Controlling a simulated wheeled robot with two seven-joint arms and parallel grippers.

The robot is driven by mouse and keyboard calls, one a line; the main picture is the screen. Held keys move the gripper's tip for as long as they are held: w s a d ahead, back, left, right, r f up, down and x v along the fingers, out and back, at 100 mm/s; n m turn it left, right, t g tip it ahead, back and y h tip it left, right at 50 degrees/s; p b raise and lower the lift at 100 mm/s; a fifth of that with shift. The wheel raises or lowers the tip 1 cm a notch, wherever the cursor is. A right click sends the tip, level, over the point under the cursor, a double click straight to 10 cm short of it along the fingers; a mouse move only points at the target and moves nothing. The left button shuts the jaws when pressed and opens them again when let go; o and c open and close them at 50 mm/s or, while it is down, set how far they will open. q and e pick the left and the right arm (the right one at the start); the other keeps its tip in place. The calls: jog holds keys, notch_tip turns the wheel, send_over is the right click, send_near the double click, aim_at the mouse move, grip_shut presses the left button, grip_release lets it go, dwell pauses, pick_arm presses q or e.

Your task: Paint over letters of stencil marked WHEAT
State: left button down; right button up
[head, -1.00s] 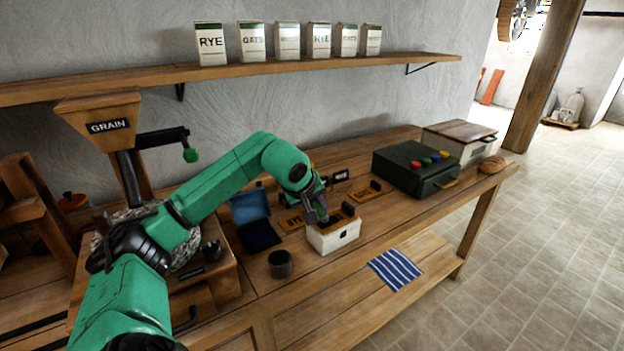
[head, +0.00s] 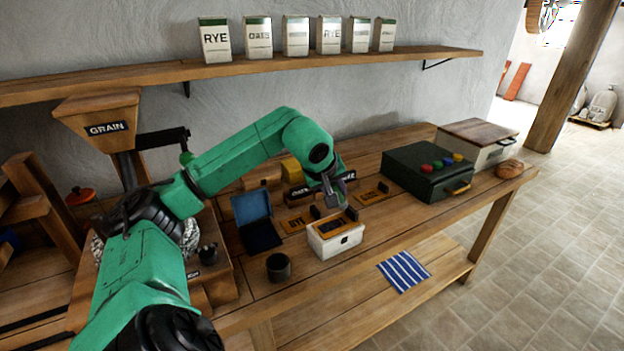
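An orange stencil (head: 331,226) with dark, illegible lettering and an upright dark grip (head: 351,213) lies on top of a small white box (head: 337,244). My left gripper (head: 344,203) is just above and behind the box, beside the stencil's dark grip. Its fingers are small and partly hidden, so I cannot tell whether they hold anything. A stencil marked RYE (head: 297,222) lies left of the box, and another orange stencil (head: 371,195) lies to its right, behind. An open blue case (head: 252,208) with a dark pad (head: 261,238) stands to the left. My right gripper is out of view.
A dark cup (head: 279,266) stands near the bench's front edge. A green box with coloured buttons (head: 428,170), a lidded crate (head: 478,140) and bread (head: 509,167) are at right. A striped cloth (head: 404,271) lies on the lower shelf. The grain mill (head: 108,128) is at left.

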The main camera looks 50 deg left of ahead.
pick_arm(q)
jog(key=shift+w+r+p, duration=0.2)
jog(key=shift+r+p, duration=0.25)
jog(key=shift+r, duration=0.45)
jog(key=shift+s+r+p, duration=0.1)
jog(key=shift+r+p, duration=0.35)
jog(key=shift+r, duration=0.3)
jog(key=s+f+b, duration=0.1)
jog(key=b, duration=0.2)
jog(key=shift+a, duration=0.3)
jog(key=shift+s+r+b, duration=0.1)
jog(key=shift+b, duration=0.3)
jog(key=shift+r, duration=0.15)
